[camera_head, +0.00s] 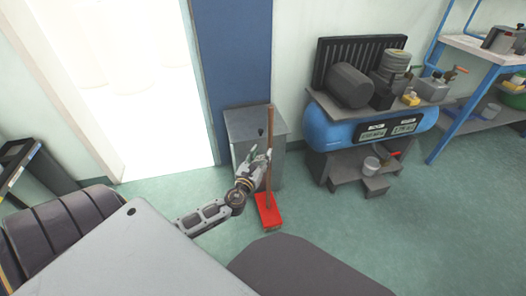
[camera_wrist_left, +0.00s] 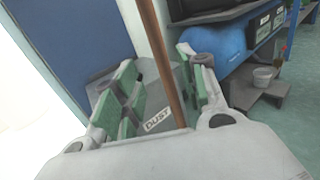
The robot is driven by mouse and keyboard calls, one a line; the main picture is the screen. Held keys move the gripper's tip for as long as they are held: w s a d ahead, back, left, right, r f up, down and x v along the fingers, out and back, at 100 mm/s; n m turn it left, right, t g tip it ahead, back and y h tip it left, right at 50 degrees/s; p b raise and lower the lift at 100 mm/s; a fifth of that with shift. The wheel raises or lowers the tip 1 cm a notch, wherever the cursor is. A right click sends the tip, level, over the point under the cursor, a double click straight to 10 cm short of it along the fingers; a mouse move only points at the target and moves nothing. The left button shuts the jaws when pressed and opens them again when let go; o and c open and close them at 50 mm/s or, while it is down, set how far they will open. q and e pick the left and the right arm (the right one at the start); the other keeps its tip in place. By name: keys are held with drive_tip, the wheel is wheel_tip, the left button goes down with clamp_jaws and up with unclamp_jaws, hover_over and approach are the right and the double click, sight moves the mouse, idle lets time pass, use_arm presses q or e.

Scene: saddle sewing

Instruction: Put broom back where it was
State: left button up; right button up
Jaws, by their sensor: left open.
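The broom stands nearly upright in the head view, with a brown wooden handle (camera_head: 270,135) and a red head (camera_head: 268,211) on the green floor. It stands in front of a grey bin (camera_head: 240,124) against the wall. My left gripper (camera_head: 258,160) is open at the middle of the handle. In the left wrist view the handle (camera_wrist_left: 165,62) runs between the open green-padded fingers (camera_wrist_left: 158,92), with gaps on both sides. The bin's top with a "DUST" label (camera_wrist_left: 157,120) shows behind it. My right gripper is not in view.
A blue compressor (camera_head: 365,128) with grey steps stands right of the bin. A blue-framed shelf (camera_head: 470,100) is at the far right. A bright doorway (camera_head: 155,85) is at the left. Open floor (camera_head: 340,225) lies right of the broom.

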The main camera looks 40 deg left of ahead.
use_arm(q)
drive_tip(key=shift+v, duration=0.95)
drive_tip(key=s+d+f+n+g, duration=0.4)
drive_tip(key=s+f+n, duration=0.2)
drive_tip(key=n, duration=0.5)
drive_tip(key=s+d+f+n+g, duration=0.4)
drive_tip(key=s+f+n+g, duration=0.15)
drive_tip(key=n, duration=0.45)
drive_tip(key=s+d+n+g+h, duration=0.2)
drive_tip(key=s+d+n+h, duration=0.1)
drive_tip(key=d, duration=0.4)
drive_tip(key=s+d+f+n+g+h, duration=0.1)
drive_tip(key=s+d+n+h, duration=0.3)
drive_tip(key=s+d+n, duration=0.2)
drive_tip(key=shift+s+d+f+n+g, duration=0.2)
drive_tip(key=shift+s+d+n+g, duration=0.25)
drive_tip(key=shift+d, duration=0.45)
drive_tip(key=shift+w, duration=0.15)
